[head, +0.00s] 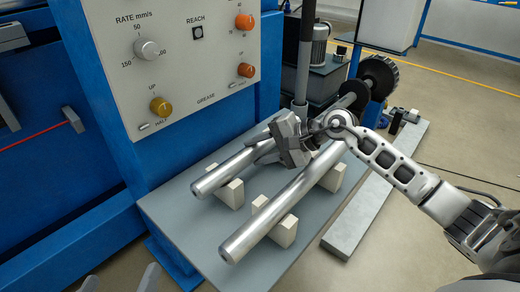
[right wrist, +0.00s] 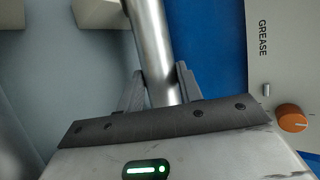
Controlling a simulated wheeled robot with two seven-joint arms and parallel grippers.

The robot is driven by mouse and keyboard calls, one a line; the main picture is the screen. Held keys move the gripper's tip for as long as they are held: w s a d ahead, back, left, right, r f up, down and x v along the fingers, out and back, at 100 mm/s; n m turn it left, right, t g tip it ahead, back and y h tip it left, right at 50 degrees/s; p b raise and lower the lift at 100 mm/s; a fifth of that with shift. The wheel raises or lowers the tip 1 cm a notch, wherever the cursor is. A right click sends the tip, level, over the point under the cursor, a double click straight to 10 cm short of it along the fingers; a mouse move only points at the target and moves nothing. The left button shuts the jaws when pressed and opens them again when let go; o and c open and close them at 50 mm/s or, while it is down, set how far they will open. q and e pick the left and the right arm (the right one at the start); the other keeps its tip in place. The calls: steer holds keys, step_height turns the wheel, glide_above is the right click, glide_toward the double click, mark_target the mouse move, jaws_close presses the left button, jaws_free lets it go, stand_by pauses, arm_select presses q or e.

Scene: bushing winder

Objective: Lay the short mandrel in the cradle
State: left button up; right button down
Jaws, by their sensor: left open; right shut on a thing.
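The short mandrel (head: 226,176), a plain steel bar, lies at the left over a cream block (head: 231,194) on the grey table. My right gripper (head: 266,152) is shut around its far part. In the right wrist view the steel bar (right wrist: 155,50) runs between the two fingers (right wrist: 162,90). I cannot tell whether the bar touches its block. A longer steel mandrel (head: 280,205) lies to its right on cream blocks (head: 274,222). My left gripper (head: 120,282) is open and empty at the bottom edge, only its fingertips showing. I cannot identify the cradle for certain.
A blue machine with a control panel (head: 165,50) stands directly behind and left of the table (head: 185,222). A dark gear wheel (head: 378,74) and a motor (head: 312,45) are at the back. A grey slab (head: 350,228) lies to the right.

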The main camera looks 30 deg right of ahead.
arm_select(q)
steer(key=shift+f, duration=0.25)
steer(key=shift+b, duration=0.45)
arm_select(e)
steer(key=shift+f, duration=0.2)
steer(key=c, duration=1)
jaws_free()
steer(key=shift+o, duration=0.7)
steer(key=shift+f, duration=0.15)
arm_select(q)
steer(key=p, duration=0.3)
steer(key=shift+s+a+m+g+y, duration=0.15)
steer(key=shift+a+m+g+y, duration=0.15)
steer(key=shift+m, duration=0.1)
arm_select(e)
steer(key=v, duration=1.6)
